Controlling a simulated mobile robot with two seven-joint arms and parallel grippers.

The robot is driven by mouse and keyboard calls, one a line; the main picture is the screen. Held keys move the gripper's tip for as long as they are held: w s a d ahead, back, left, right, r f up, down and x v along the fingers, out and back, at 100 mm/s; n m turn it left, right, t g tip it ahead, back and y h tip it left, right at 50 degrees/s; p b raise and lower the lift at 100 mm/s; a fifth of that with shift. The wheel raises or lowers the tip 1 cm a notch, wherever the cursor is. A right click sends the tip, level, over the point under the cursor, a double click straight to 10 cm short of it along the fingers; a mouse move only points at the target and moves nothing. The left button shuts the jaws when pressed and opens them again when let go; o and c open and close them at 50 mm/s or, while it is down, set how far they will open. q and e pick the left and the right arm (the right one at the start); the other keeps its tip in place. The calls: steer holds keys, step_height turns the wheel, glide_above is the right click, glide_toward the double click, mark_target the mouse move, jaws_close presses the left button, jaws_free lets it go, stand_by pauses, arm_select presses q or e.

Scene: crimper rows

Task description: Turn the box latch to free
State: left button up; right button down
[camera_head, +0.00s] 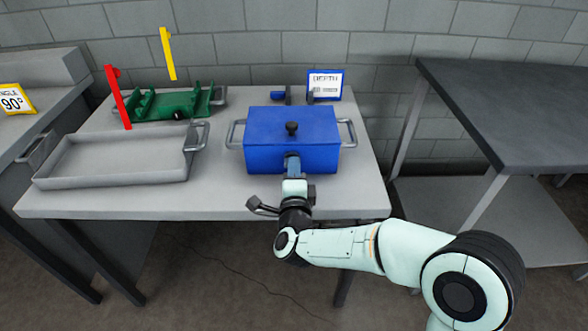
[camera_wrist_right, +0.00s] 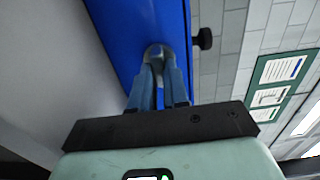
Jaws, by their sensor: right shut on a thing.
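The blue box (camera_head: 300,143) stands on the grey table, with a black knob (camera_head: 291,128) on its lid and a grey handle at each side. My right gripper (camera_head: 292,163) is at the front face of the box. In the right wrist view my right gripper (camera_wrist_right: 158,70) is shut on the box latch (camera_wrist_right: 157,52), a small grey rounded piece on the front of the blue box (camera_wrist_right: 130,35). The fingers hide most of the latch, so its exact turn cannot be told. My left gripper is not in view.
A grey tray (camera_head: 120,178) lies left of the box. A green fixture (camera_head: 165,104) stands behind it, near a red post (camera_head: 117,97) and a yellow post (camera_head: 167,53). A "DEPTH" sign (camera_head: 325,79) stands behind the box. Table room right of the box is clear.

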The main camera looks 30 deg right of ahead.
steer(key=shift+r, duration=0.1)
stand_by(0.3)
steer(key=c, duration=1.1)
jaws_free()
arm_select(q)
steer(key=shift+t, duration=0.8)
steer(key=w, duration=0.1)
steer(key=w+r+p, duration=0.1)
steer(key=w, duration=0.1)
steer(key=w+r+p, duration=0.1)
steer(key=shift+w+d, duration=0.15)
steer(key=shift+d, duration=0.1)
arm_select(e)
steer(key=v, duration=1.3)
steer(key=shift+s, duration=0.2)
